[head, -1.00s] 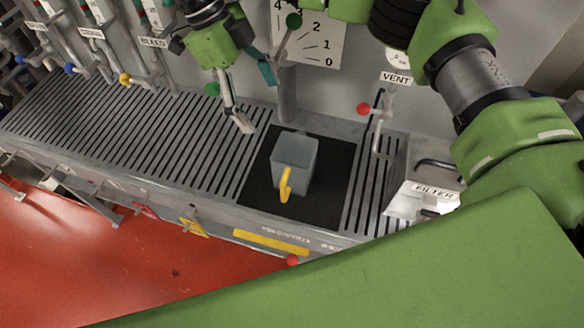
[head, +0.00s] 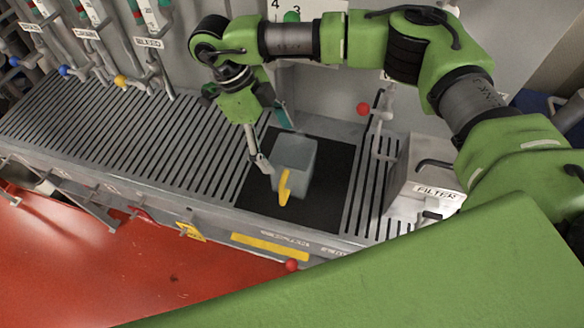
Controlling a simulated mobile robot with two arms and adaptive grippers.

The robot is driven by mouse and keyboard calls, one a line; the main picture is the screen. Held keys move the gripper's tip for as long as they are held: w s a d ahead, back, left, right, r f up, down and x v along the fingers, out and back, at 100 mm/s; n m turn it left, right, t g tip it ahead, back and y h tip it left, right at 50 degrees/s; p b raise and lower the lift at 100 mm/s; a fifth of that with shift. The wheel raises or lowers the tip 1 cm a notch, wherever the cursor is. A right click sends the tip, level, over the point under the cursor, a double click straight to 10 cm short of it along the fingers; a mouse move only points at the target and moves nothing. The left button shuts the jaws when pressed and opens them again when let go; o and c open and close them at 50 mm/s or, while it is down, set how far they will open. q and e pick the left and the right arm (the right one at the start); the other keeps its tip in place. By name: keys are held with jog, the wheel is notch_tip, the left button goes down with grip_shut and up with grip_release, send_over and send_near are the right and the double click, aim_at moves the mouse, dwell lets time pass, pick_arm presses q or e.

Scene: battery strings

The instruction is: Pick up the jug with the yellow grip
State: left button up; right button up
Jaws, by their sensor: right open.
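The jug (head: 299,152) is a grey, open-topped box shape. It stands upright on the black mat (head: 325,205), with its yellow grip (head: 285,187) facing the front edge. My right gripper (head: 273,146) is open and empty just left of the jug's upper part. Its pale near finger reaches down beside the jug's left side, and its teal far finger is farther back, near the jug's back left. I cannot tell whether a finger touches the jug. My left gripper is not in view.
A slatted metal bench (head: 130,135) runs left of the mat. A grey box labelled FILTER (head: 425,180) and a valve with a red knob (head: 363,109) stand to the right. Pipes and valves line the back wall.

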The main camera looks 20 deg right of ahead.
aim_at(287, 158)
jog(key=p+x, duration=0.1)
jog(key=x, duration=0.1)
jog(key=p+x, duration=0.1)
jog(key=x, duration=0.1)
jog(key=shift+s+d+p, duration=0.3)
jog(key=shift+s, duration=0.1)
jog(key=shift+f, duration=0.35)
jog(key=c, duration=1.2)
jog(key=shift+c, duration=0.2)
jog(key=shift+r, duration=0.1)
